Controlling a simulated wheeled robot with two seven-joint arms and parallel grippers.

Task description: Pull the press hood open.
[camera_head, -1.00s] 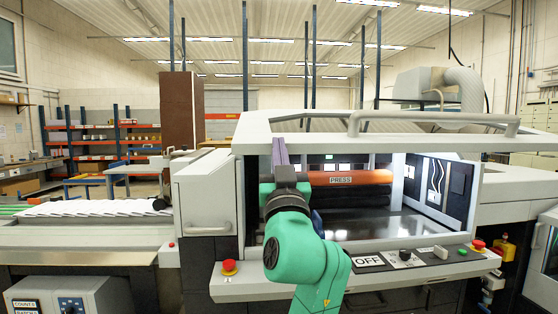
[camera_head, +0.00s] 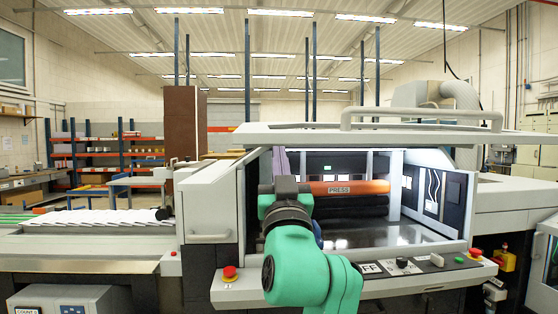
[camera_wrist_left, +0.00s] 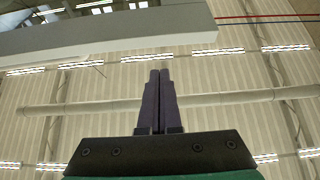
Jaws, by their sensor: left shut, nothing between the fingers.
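The press hood (camera_head: 290,136) is up, with its bar handle (camera_head: 420,114) along the front edge. Below it the press bay is uncovered, with the orange roller marked PRESS (camera_head: 350,188) inside. My left gripper (camera_head: 281,152) points up under the hood's left part, with its purple fingers shut and empty. In the left wrist view the shut fingers (camera_wrist_left: 159,72) point toward the pale hood edge (camera_wrist_left: 110,34), with a gap in the picture between them. Whether the fingertips touch the hood in the head view cannot be told. My right gripper is not in view.
A front panel with a red button (camera_head: 229,273), a knob (camera_head: 402,263) and an OFF label partly hidden by my green arm runs below the bay. A white side cover (camera_head: 208,205) stands to the left. A tall brown block (camera_head: 185,130) stands behind it.

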